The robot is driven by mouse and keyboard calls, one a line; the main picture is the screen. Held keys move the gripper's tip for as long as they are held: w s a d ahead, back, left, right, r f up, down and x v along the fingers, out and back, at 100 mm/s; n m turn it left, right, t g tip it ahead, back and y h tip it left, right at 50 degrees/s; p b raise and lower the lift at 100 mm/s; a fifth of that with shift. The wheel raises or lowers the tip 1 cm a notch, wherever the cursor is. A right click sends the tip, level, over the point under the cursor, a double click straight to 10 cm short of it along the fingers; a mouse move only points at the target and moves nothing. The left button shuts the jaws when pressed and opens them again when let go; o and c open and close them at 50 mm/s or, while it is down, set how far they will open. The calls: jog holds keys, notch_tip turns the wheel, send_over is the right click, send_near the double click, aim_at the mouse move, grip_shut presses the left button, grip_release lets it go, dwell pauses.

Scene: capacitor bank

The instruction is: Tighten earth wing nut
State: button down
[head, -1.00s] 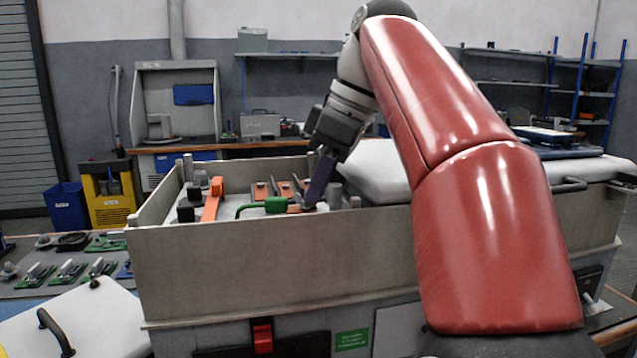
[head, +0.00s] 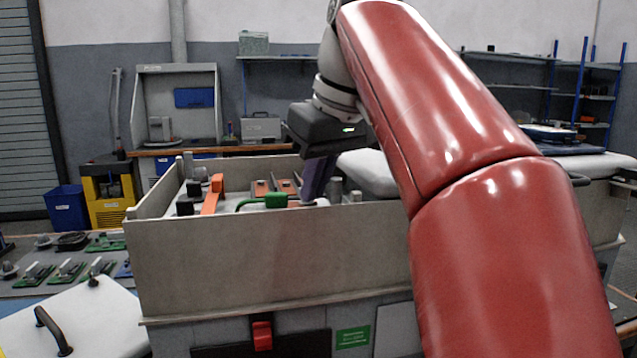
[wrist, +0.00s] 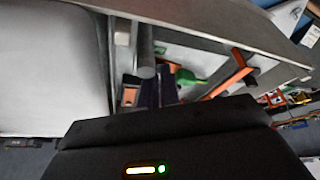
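My gripper (head: 312,195) points down inside the grey-walled open box (head: 270,262), at its near right part. Its purple fingers also show in the wrist view (wrist: 158,92), close together; I cannot tell whether they are apart or shut on something. A green clamp-like piece with a green lead (head: 276,201) lies just left of the fingertips; it shows in the wrist view (wrist: 187,78) too. I cannot make out the earth wing nut; the fingers and the box's front wall hide the spot below the tips.
An orange bar (head: 212,193) and dark blocks stand at the left in the box. A grey post (wrist: 147,52) stands close to the fingers. A white rounded cover (head: 370,172) lies to the right. The box walls rise around the work area.

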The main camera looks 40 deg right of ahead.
jog(key=m, duration=0.2)
jog(key=m+h, duration=0.2)
jog(key=m, duration=0.1)
jog(key=shift+w+a+m+g, duration=0.2)
jog(key=shift+a+m+g, duration=0.1)
jog(key=shift+a+g, duration=0.1)
jog(key=m, duration=0.1)
jog(key=m+h, duration=0.1)
jog(key=m, duration=0.1)
jog(key=m+g+p, duration=0.1)
jog(key=m, duration=0.1)
jog(key=shift+w+a+r+h, duration=0.1)
jog(key=shift+w+a+h, duration=0.2)
jog(key=shift+m, duration=0.3)
jog(key=c, duration=1.6)
grip_release()
